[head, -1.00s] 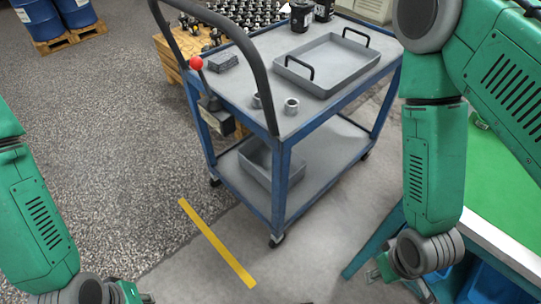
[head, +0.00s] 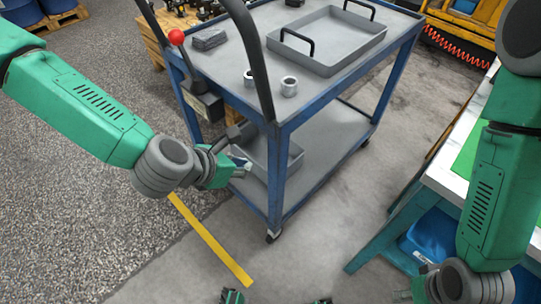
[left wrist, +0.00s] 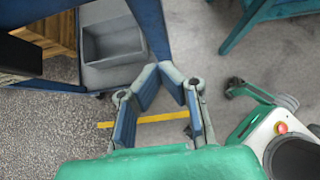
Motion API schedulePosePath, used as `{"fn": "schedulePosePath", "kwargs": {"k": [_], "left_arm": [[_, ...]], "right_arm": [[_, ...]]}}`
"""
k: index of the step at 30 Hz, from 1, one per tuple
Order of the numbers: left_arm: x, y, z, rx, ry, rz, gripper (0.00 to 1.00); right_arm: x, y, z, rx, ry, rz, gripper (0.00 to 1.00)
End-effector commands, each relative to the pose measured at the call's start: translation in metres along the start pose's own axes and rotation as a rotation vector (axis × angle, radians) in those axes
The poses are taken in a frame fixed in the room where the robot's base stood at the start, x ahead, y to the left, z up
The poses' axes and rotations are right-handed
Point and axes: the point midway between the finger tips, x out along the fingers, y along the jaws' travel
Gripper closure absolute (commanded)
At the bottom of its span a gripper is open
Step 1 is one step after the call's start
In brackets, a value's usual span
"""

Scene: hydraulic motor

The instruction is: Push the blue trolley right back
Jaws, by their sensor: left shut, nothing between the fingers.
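The blue trolley (head: 277,185) stands upright in the middle of the head view, with a grey top, a lower shelf and a dark curved push handle (head: 250,55) at its near left end. Its blue corner post also shows in the left wrist view (left wrist: 150,25). My left gripper (head: 243,167) is in front of the trolley's near left end, between top and lower shelf. Its fingertips meet, empty, in the left wrist view (left wrist: 162,70); contact with the trolley is unclear. My right gripper (head: 408,293) is mostly cut off at the bottom edge; its fingers are unclear.
A grey tray (head: 330,62) and two metal rings lie on the trolley top. A red-knobbed lever (head: 177,38) is at its left end. A grey bin (head: 262,152) is on the lower shelf. A yellow floor strip (head: 215,245) lies nearby. A green-topped workbench (head: 436,181) stands right.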

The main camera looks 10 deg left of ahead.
Motion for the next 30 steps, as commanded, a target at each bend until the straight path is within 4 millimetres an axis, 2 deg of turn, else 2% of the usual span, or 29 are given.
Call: {"fn": "schedulePosePath", "kwargs": {"k": [1, 6, 8, 12, 18, 30], "left_arm": [[0.014, -0.002, -0.002, 0.003, 0.002, -0.002, 1.00], [0.051, -0.002, -0.002, 0.005, 0.002, -0.001, 1.00], [0.061, -0.002, -0.002, 0.005, 0.000, 0.000, 1.00], [0.074, -0.001, 0.017, 0.007, -0.003, -0.001, 1.00], [0.083, -0.002, 0.026, 0.004, 0.000, -0.003, 1.00], [0.084, -0.001, 0.028, 0.003, 0.000, -0.002, 1.00]], "right_arm": [[0.005, 0.000, 0.000, 0.000, 0.000, 0.000, 0.60], [0.012, 0.000, 0.001, 0.001, 0.000, 0.000, 0.60], [0.015, 0.000, 0.001, 0.001, 0.000, 0.000, 0.60], [0.015, 0.000, 0.001, 0.001, 0.000, 0.000, 0.60], [0.016, 0.000, 0.001, 0.001, 0.000, 0.000, 0.60], [0.016, 0.000, 0.001, 0.001, 0.000, 0.000, 0.60]]}}
